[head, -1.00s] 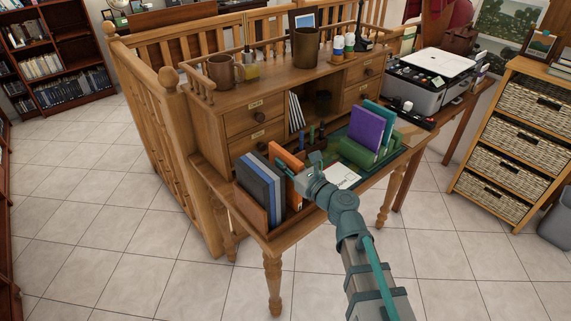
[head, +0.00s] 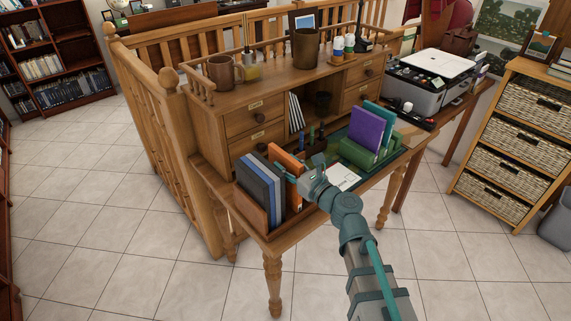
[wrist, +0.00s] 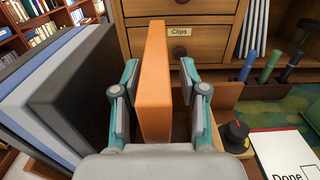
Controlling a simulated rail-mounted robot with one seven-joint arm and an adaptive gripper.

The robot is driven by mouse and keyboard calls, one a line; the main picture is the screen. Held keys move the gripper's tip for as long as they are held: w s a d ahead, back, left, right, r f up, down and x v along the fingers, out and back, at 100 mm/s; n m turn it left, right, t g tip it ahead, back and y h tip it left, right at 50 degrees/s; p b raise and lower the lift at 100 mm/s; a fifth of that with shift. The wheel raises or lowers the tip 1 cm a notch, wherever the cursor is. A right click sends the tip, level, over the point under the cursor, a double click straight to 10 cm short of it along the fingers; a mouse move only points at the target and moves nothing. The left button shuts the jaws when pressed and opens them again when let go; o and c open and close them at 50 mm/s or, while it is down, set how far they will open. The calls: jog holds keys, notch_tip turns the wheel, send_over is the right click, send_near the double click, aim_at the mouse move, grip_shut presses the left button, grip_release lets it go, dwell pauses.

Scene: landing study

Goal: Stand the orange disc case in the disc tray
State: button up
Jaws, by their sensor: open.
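The orange disc case (head: 285,161) stands upright beside a row of blue, grey and black cases at the left of the desk. It also shows large in the wrist view (wrist: 155,70). My gripper (wrist: 160,92) is open, with one finger on each side of the orange case. A gap shows at the right finger; the left finger is close to the case. My gripper also shows in the head view (head: 290,172), partly hiding the case's lower part. A green slotted tray (head: 357,154), apparently the disc tray, holds a purple and a teal case farther right.
A wooden holder (head: 253,208) surrounds the dark and blue cases (head: 262,184). A white notepad (head: 343,177) and a dark round-topped object (wrist: 235,135) lie right of my gripper. The desk hutch with drawers (head: 255,118) rises behind. Pens stand at the back.

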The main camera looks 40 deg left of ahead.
jog(key=p+v, duration=1)
jog(key=v, duration=0.1)
jog(key=shift+p, duration=0.3)
